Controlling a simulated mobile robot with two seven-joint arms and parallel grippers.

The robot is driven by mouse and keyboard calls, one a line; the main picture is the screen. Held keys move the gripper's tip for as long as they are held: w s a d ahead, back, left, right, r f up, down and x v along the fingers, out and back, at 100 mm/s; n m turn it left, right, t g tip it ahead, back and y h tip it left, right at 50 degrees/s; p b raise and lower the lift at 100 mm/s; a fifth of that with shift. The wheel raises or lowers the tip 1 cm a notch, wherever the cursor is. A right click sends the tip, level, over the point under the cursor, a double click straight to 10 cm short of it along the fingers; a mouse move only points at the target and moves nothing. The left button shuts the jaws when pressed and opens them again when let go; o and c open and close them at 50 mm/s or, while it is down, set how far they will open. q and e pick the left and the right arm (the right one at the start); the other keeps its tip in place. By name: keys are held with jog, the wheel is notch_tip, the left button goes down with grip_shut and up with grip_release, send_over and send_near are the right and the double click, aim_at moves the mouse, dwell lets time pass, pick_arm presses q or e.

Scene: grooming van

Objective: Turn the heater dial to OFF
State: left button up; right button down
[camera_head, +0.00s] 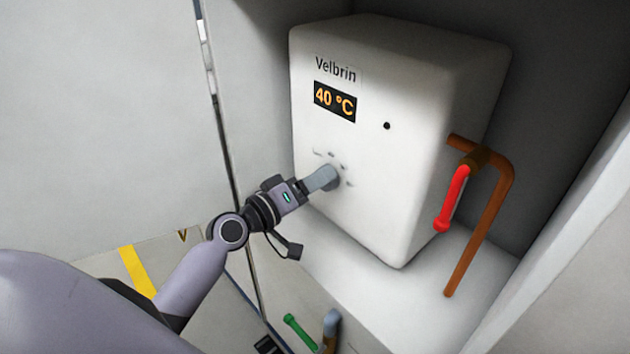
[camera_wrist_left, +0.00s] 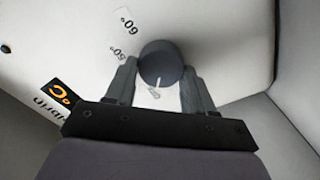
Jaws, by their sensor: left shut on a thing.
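The white heater (camera_head: 420,110) stands in the recess, with "Velbrin" printed on its front. Its display (camera_head: 335,101) reads 40 °C. The dark grey round dial (camera_wrist_left: 161,62) is on the heater's front; in the head view my gripper covers most of it. My left gripper (camera_head: 322,179) reaches the dial from the left. In the left wrist view the fingers of this gripper (camera_wrist_left: 160,88) stand on both sides of the dial, shut on it. A pale pointer mark shows on the dial's near side. Labels reading 60° and 50° show beside it. My right gripper is out of view.
A copper pipe (camera_head: 494,220) with a red lever handle (camera_head: 453,198) is at the heater's right side. A green handle (camera_head: 300,333) by another pipe is low in front. A dark panel edge (camera_head: 222,130) runs down left of the heater.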

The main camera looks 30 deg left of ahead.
pick_arm(q)
jog(key=o, duration=1)
jog(key=b+v, duration=0.1)
jog(key=v, duration=0.6)
jog(key=shift+s, duration=0.1)
jog(key=s+d+f+m+g+y+p, duration=0.1)
jog(key=s+d+f+m+g+p, duration=0.2)
jog(key=s+f, duration=0.4)
jog(key=s+d+f+m+g+y+p, duration=0.2)
jog(key=s+d+f+m+p, duration=0.3)
jog(key=s+f, duration=0.3)
jog(key=shift+s+m+g+y+p, duration=0.3)
jog(key=shift+s+m+g+p, duration=0.1)
jog(key=shift+s+g+p, duration=0.35)
